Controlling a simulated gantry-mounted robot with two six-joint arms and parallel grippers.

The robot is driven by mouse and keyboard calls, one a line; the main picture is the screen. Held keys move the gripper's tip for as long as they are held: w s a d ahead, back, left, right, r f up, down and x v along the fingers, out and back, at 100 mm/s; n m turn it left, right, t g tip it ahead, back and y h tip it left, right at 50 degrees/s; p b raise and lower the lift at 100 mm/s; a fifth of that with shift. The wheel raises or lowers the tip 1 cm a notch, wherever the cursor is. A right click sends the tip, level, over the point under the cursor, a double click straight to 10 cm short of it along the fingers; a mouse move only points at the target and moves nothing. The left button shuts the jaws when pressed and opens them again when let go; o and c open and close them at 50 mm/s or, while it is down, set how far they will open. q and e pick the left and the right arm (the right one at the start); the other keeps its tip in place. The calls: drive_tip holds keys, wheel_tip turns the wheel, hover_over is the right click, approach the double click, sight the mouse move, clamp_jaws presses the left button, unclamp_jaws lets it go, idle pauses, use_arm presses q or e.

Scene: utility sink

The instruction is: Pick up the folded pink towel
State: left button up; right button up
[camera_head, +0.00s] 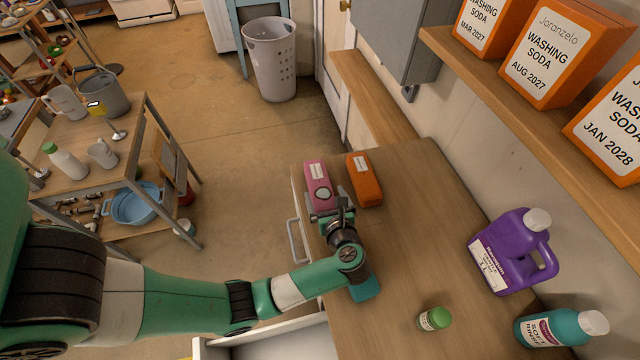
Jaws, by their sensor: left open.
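The folded pink towel (317,172) lies on the wooden counter (420,200) near its far left corner, with a pale label on top. My left gripper (325,208) is open over the near end of the pink towel and hides part of it. I cannot tell whether the fingers touch it. My right gripper is not in view.
A folded orange towel (364,182) lies close to the right of the pink one. A teal item (366,287) is partly hidden under my left arm. A green-capped jar (434,318), purple jug (512,255) and teal bottle (556,328) stand nearer. Orange boxes (560,50) fill the shelf.

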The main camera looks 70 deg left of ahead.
sight(320, 185)
use_arm(q)
drive_tip(key=x, duration=0.5)
drive_tip(key=shift+a, duration=0.4)
drive_tip(key=c, duration=1.2)
drive_tip(key=shift+c, duration=0.2)
